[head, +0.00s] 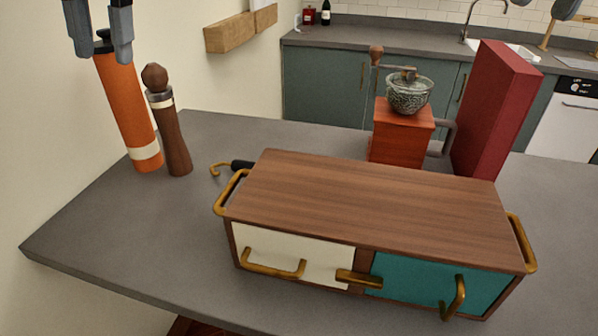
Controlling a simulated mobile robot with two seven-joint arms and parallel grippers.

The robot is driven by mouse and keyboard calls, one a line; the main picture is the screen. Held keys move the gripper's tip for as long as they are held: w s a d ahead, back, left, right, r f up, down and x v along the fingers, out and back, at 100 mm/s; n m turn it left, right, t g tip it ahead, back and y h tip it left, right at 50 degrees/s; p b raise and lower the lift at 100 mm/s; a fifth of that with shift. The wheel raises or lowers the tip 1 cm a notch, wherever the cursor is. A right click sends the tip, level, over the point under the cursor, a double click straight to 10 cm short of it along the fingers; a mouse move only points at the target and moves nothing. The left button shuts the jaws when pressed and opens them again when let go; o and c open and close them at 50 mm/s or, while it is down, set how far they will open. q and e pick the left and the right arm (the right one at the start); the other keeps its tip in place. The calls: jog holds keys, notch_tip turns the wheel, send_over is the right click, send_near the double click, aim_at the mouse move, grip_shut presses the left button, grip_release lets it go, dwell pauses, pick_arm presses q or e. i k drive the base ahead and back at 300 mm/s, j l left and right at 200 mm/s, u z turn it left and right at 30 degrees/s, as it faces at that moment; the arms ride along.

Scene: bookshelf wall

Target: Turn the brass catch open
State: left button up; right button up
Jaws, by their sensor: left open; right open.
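The brass catch (358,278) is a short bar on the front of a long wooden cabinet (370,197). It lies roughly level across the middle post, between a cream door (290,252) on the left and a teal door (415,283) on the right. Its right end reaches over the edge of the teal door. Each door has its own brass handle. My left gripper (102,58) is open at the top left, fingers pointing down around or in front of the top of an orange cylinder (128,110), far from the catch. My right gripper is not in view.
A dark wooden pepper mill (172,135) stands beside the orange cylinder. Behind the cabinet are a red coffee grinder (400,135) and a tall red box (490,110). Brass handles stick out at both cabinet ends. The grey counter (120,240) is clear on the left.

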aim_at(376, 283)
jog(key=k+l, duration=0.75)
jog(key=k, duration=0.1)
